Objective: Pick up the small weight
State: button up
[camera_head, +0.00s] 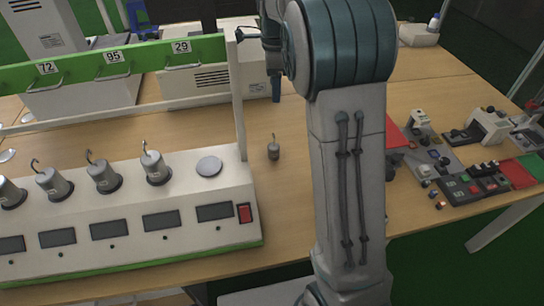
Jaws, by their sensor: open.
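The small weight (273,150) is a little grey cylinder with a thin hook on top. It stands upright on the wooden table, just right of the white weighing unit. My gripper (262,62) shows only in part, beyond and above the small weight in the picture, beside my arm's large joint. It is open and apart from the weight, with nothing seen in it. My arm hides the rest of it.
The white unit (130,222) carries several larger hooked weights (156,168) and one bare round plate (209,167). A green numbered rail (130,60) on a white post (236,95) stands behind. Electronics (470,185) lie at right. Table around the small weight is clear.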

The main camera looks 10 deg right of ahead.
jog(key=b, duration=0.8)
send_over(274, 145)
jog(key=w, duration=0.2)
jog(key=f, duration=0.9)
jog(key=shift+d+f, duration=0.2)
jog(key=shift+f, duration=0.2)
notch_tip(274, 145, down, 8)
jog(key=shift+f+b, duration=0.15)
jog(key=shift+b, duration=0.3)
jog(key=f, duration=0.3)
jog(key=f+b, duration=0.1)
jog(key=f, duration=0.1)
jog(key=shift+s+a+f, duration=0.1)
jog(key=shift+s+f, duration=0.05)
jog(key=shift+s, duration=0.2)
jog(key=c, duration=1.3)
grip_shut()
jog(key=shift+r, duration=0.2)
